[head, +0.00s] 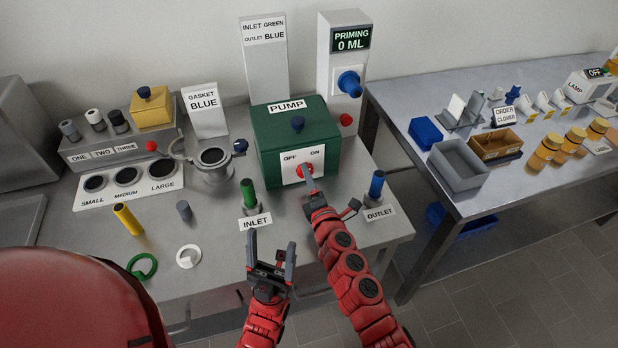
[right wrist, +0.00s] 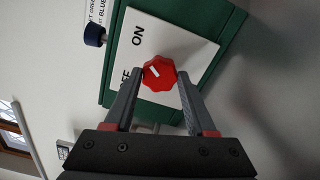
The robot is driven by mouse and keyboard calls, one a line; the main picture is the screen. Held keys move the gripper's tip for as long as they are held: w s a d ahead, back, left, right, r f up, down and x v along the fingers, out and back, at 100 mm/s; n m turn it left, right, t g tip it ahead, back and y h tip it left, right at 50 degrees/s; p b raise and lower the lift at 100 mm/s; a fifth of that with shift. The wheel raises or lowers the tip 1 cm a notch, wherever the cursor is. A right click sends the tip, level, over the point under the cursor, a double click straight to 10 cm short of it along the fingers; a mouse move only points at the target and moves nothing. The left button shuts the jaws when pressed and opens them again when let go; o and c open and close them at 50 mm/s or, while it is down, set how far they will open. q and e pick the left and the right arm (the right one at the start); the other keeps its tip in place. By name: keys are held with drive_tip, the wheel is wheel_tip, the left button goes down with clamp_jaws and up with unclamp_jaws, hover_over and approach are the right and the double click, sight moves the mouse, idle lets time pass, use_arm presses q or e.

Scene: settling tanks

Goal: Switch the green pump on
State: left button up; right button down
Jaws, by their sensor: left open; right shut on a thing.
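The green pump (head: 265,150) is a box labelled PUMP, with a dark blue knob on top and a white OFF/ON plate (head: 290,176) on its front. A red knob (right wrist: 159,74) sits on that plate. My right gripper (head: 307,180) is shut on the red knob, one finger on each side, as the right wrist view (right wrist: 158,82) shows. The knob's short white mark lies toward the label side; I cannot tell exactly which word it points to. My left gripper (head: 271,248) is open and empty, in front of the bench edge below the INLET label.
A green-topped inlet post (head: 248,192) and a blue-topped outlet post (head: 376,186) flank the pump's front. The PRIMING column (head: 325,85) reads 0 ML. A gasket holder (head: 213,165) stands left of the pump. A second table (head: 465,195) with bins and jars is at right.

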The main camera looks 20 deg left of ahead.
drive_tip(key=shift+c, duration=1.1)
unclamp_jaws()
drive_tip(key=b+v, duration=0.2)
drive_tip(key=v, duration=1.4)
drive_tip(key=shift+s+d+f, duration=0.1)
drive_tip(key=shift+s+d, duration=0.05)
drive_tip(key=shift+d, duration=0.1)
drive_tip(key=shift+s+d, duration=0.2)
drive_tip(key=shift+s, duration=0.25)
